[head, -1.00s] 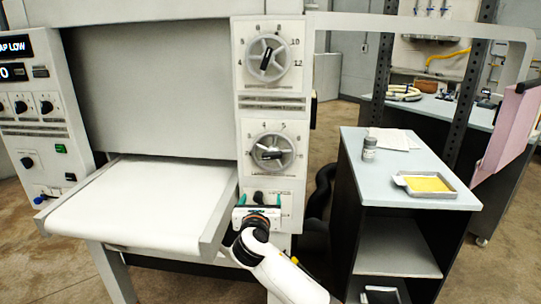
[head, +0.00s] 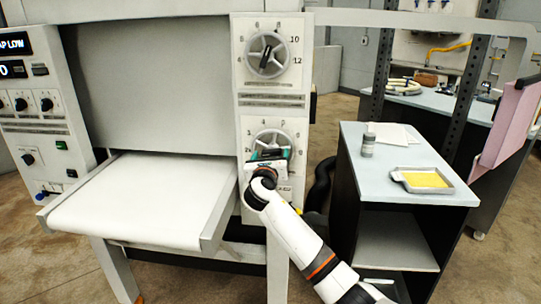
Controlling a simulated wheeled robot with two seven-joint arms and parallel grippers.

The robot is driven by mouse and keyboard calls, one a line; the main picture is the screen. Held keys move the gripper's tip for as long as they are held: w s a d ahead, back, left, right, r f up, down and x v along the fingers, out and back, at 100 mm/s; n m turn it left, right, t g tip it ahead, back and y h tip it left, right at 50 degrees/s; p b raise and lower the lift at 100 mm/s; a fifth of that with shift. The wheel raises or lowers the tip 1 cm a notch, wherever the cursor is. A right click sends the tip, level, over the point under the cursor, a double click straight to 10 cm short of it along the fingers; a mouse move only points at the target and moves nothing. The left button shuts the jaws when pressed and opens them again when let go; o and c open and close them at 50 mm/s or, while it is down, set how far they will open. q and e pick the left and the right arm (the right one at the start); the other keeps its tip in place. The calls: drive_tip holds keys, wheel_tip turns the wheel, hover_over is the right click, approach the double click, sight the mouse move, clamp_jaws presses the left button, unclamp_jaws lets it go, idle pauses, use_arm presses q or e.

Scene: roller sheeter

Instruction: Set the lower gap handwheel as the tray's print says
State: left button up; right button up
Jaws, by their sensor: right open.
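The lower gap handwheel (head: 272,137) is a grey spoked wheel on a numbered dial, on the machine's white upright panel. My right gripper (head: 270,154) is in front of its lower half, with its teal-tipped fingers apart, and hides the hub and bottom of the wheel. I cannot tell whether the fingers touch it. A grey tray (head: 399,177) with a yellow sheet in it lies on the side cabinet; no print on it is readable here. My left gripper is not in view.
A similar upper handwheel (head: 267,55) sits above on the same panel. The white feed table (head: 140,205) juts out at left, beside a control box (head: 35,110) with knobs. The cabinet (head: 400,145) at right also bears a small jar (head: 368,146) and papers.

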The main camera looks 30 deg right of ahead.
drive_tip(key=shift+w+d, duration=0.15)
drive_tip(key=shift+w, duration=0.05)
drive_tip(key=c, duration=1)
